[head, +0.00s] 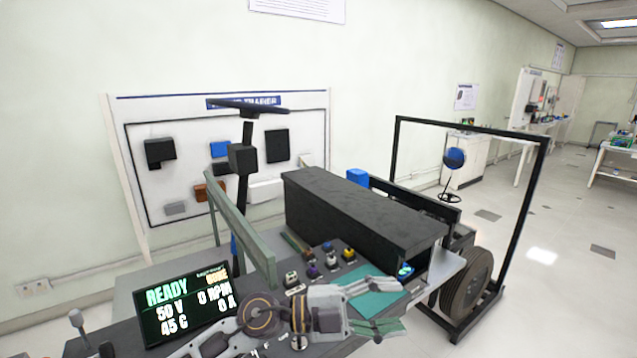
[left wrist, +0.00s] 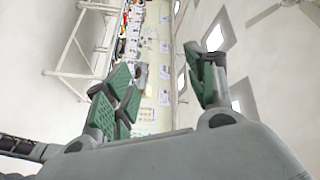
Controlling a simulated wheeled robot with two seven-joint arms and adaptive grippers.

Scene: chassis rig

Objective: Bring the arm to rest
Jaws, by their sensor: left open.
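My left arm comes in from the bottom of the head view, and its left gripper (head: 388,326) points right, above the near edge of the rig's top. In the left wrist view the left gripper (left wrist: 165,90) has its green-padded fingers spread apart with nothing between them. In the head view the fingers lie just in front of a teal mat (head: 372,288); whether they touch anything there I cannot tell. My right gripper shows in neither view.
A display panel (head: 183,303) reading READY stands at the left of the rig. Several coloured knobs sit behind my gripper. A long black box (head: 358,212) lies behind them. A black frame (head: 520,220) and a wheel (head: 466,282) stand at right; open floor lies beyond.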

